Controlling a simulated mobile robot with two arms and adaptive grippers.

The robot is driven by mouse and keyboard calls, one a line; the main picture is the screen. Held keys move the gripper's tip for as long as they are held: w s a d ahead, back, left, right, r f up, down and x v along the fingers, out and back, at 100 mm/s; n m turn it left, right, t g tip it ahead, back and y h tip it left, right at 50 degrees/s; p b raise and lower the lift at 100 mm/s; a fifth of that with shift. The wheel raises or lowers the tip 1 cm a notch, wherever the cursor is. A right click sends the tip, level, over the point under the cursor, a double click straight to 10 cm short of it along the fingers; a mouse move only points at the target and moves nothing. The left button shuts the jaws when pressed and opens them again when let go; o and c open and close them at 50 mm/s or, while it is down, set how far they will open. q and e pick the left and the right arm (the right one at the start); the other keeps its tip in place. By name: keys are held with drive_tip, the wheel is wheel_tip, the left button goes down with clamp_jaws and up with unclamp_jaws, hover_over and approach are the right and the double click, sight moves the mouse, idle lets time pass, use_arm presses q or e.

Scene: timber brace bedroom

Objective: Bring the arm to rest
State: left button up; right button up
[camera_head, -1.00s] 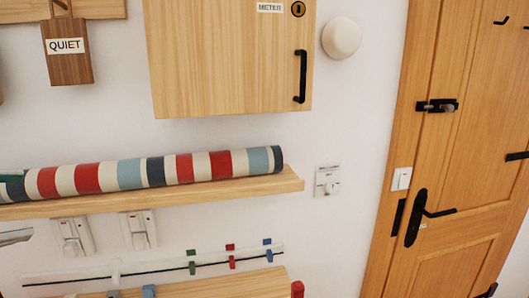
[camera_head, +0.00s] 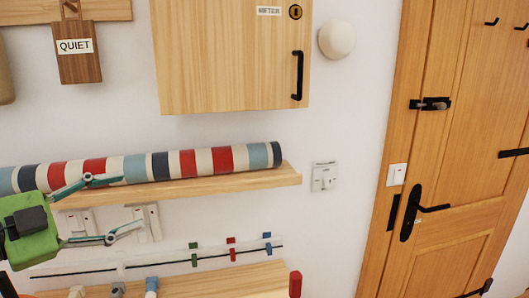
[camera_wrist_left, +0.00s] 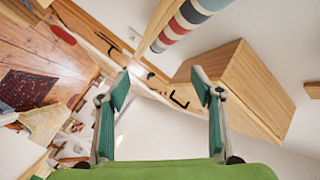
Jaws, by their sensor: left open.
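My left gripper (camera_head: 118,206) is at the lower left of the head view, with a green body and two grey-teal fingers spread apart. It is open, with nothing between the fingers. It is in front of the wooden shelf (camera_head: 225,184) and the striped roll (camera_head: 205,161) lying on it; the upper finger overlaps the roll's lower edge in the picture. I cannot tell whether the gripper touches anything. My right gripper is not in view.
A wooden meter cabinet (camera_head: 232,60) with a black handle hangs above the shelf. White switches (camera_head: 143,222) sit below the shelf, partly behind the gripper. A rail with coloured clips (camera_head: 232,249) runs lower down. A wooden door (camera_head: 465,150) stands at the right.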

use_arm(q)
drive_tip(key=w+d+f+n+t+y, duration=0.25)
drive_tip(key=w+d+f+n, duration=0.3)
drive_tip(key=f, duration=0.35)
drive_tip(key=s+f+n+y, duration=0.4)
drive_tip(key=f+n+y, duration=0.2)
drive_tip(key=f, duration=0.8)
drive_tip(key=s+a+f+n+g+y, duration=0.25)
drive_tip(key=s+f+g, duration=0.25)
drive_tip(key=s+f, duration=0.6)
drive_tip(key=s+d+f+n+g, duration=0.1)
drive_tip(key=s+d+f+g, duration=0.2)
drive_tip(key=s+f+g, duration=0.75)
drive_tip(key=s+f+t, duration=0.1)
drive_tip(key=s+f, duration=0.2)
drive_tip(key=f, duration=1)
drive_tip(key=s+f+t, duration=0.1)
drive_tip(key=s+f, duration=0.2)
drive_tip(key=f, duration=1.1)
drive_tip(key=s+a+f+g, duration=0.1)
drive_tip(key=s+a+f, duration=0.2)
drive_tip(key=s+f, duration=1.3)
drive_tip(key=shift+s+f, duration=0.35)
drive_tip(key=shift+s, duration=0.55)
